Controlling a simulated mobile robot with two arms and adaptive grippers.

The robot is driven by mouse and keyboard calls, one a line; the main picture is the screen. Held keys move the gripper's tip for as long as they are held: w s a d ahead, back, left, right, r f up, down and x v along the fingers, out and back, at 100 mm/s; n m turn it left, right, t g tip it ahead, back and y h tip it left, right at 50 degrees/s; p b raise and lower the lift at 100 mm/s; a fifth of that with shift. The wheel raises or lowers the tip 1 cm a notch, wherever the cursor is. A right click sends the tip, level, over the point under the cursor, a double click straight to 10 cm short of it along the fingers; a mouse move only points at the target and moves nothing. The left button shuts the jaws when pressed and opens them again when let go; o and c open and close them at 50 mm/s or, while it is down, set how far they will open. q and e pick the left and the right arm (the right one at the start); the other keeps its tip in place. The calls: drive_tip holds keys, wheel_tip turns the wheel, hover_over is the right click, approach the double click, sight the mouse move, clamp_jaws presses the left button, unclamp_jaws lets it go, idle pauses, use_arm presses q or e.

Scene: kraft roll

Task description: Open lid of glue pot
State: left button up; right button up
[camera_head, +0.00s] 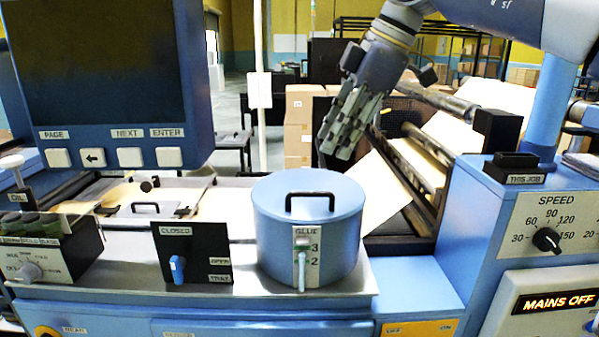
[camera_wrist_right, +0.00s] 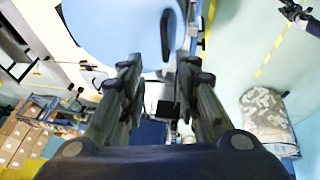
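The glue pot (camera_head: 308,240) is a blue cylinder on the machine's grey ledge, with a GLUE label and a level gauge on its front. Its flat blue lid (camera_head: 270,200) lies closed on top, with a black bar handle (camera_head: 310,195). My right gripper (camera_head: 338,140) hangs above and behind the pot, pointing down, clear of the handle. In the right wrist view its fingers (camera_wrist_right: 160,75) are apart with nothing between them. The blue lid (camera_wrist_right: 115,25) and black handle (camera_wrist_right: 168,35) show beyond the fingertips. A dark shape in that view's upper right corner may be my left gripper.
A screen panel (camera_head: 110,80) stands left of the pot. A black lever plate (camera_head: 192,253) is beside the pot on the ledge. Rollers with kraft paper (camera_head: 385,190) lie behind at right. A blue speed-control cabinet (camera_head: 470,220) stands at right.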

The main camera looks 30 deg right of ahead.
sight(316, 193)
drive_tip(key=p+x, duration=0.1)
drive_tip(key=x, duration=0.1)
drive_tip(key=p+x, duration=0.1)
drive_tip(key=x, duration=0.2)
drive_tip(key=p+x, duration=0.1)
drive_tip(key=x, duration=0.2)
drive_tip(key=shift+s+f, duration=0.1)
drive_tip(key=shift+s, duration=0.2)
drive_tip(key=shift+x, duration=0.75)
drive_tip(key=shift+a+f, duration=0.1)
drive_tip(key=shift+f, duration=0.05)
drive_tip(key=shift+s, duration=0.15)
drive_tip(key=c, duration=0.4)
clamp_jaws()
use_arm(q)
drive_tip(key=shift+g, duration=0.3)
drive_tip(key=s+r, duration=0.1)
drive_tip(key=s, duration=0.1)
drive_tip(key=s+r, duration=0.2)
drive_tip(key=shift+r, duration=0.15)
